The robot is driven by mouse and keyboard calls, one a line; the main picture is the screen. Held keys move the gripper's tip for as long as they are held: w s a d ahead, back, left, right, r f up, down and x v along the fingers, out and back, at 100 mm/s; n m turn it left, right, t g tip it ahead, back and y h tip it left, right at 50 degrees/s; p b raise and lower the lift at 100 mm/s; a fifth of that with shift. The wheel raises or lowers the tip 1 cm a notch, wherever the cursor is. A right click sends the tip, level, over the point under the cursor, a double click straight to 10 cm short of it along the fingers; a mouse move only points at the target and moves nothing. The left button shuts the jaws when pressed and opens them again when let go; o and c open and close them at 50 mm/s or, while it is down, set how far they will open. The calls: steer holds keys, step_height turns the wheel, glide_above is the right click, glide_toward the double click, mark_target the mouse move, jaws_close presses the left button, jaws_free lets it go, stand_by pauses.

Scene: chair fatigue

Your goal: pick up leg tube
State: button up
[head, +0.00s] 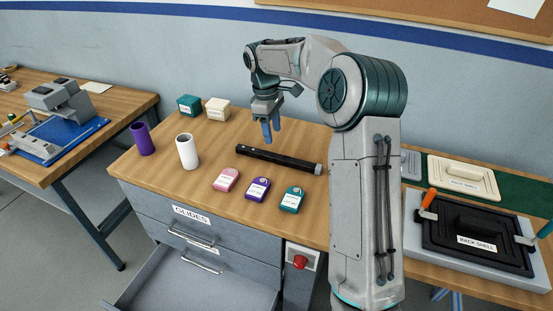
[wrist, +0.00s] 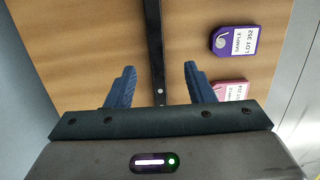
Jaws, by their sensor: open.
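The leg tube (head: 278,158) is a long black tube lying flat on the wooden bench, with a lighter band near its right end. In the wrist view the tube (wrist: 154,45) runs up and down the picture, between my two blue fingers. My gripper (head: 271,137) points down above the bench, near the tube's left part. The gripper (wrist: 157,85) is open and empty, one finger to each side of the tube. The fingers look to be above the tube and apart from it.
Pink (head: 225,180), purple (head: 257,189) and teal (head: 292,199) tags lie in front of the tube. A purple cylinder (head: 142,139) and a white cylinder (head: 187,151) stand at left. Teal (head: 189,105) and cream (head: 218,109) boxes stand behind. A drawer (head: 195,283) hangs open below.

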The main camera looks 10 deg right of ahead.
mark_target(277, 155)
steer(key=f, duration=0.6)
steer(key=d+f+p, duration=0.1)
steer(key=f, duration=0.2)
steer(key=shift+s+d, duration=0.1)
steer(key=shift+r, duration=0.1)
jaws_close()
